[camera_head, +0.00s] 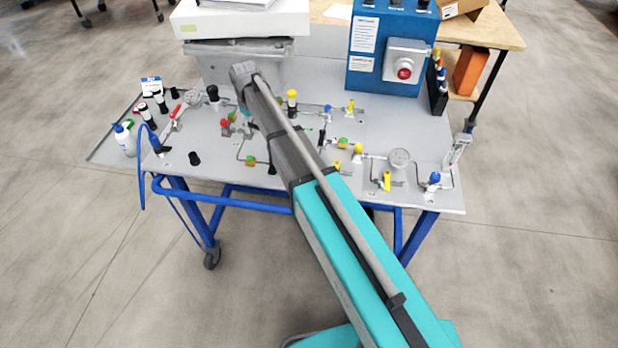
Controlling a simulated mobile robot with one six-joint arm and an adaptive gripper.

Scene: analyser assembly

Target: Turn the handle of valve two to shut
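A grey panel (214,150) on a blue-framed cart carries several small valves and fittings. I cannot read any label that marks valve two. A valve with a red handle (176,111) is at the left. A yellow handle (387,182) is at the front right, and smaller yellow handles (357,152) and (350,105) are right of the middle. My arm crosses the panel from the lower right and covers part of its middle. My gripper cannot be made out; the arm seems to hide it.
A blue box with a red button (404,68) stands at the back right, and a white box (240,20) at the back left. Bottles (124,138) stand at the left edge. A round gauge (399,158) and a blue knob (434,178) are at the right.

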